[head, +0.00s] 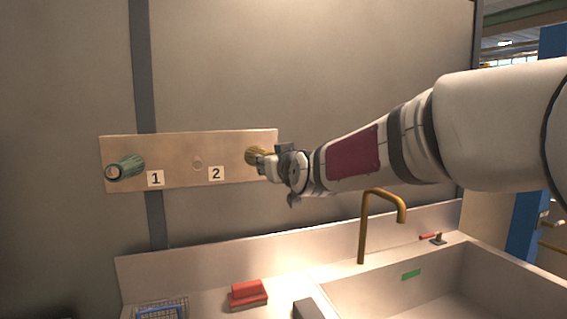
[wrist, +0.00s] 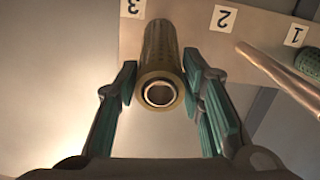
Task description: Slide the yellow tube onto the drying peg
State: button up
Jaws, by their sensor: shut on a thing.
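The yellow tube (head: 254,153) is at the right end of the wall board, at the place marked 3 in the wrist view. There the tube (wrist: 161,45) points from the board towards the camera, and a pale metal ring, seemingly the drying peg's end (wrist: 159,93), shows inside its near opening. The tube appears to be around this peg; how far along the peg it sits is hidden. My gripper (head: 262,163) is at the tube, with its green-padded fingers (wrist: 160,66) on either side, shut on it.
The board (head: 190,141) has a green tube (head: 124,167) on peg 1 and a bare peg 2 (wrist: 281,72). Below are a sink (head: 440,281), a brass faucet (head: 362,225), a red block (head: 247,293) and a blue basket (head: 162,309). The wall in front is flat.

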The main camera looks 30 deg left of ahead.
jog(key=shift+w+a+f, duration=0.1)
jog(key=shift+w+a, duration=0.05)
jog(key=shift+a, duration=0.1)
jog(key=o, duration=1.3)
jog(key=shift+o, duration=0.2)
jog(key=v, duration=1.2)
jog(key=shift+w, duration=0.1)
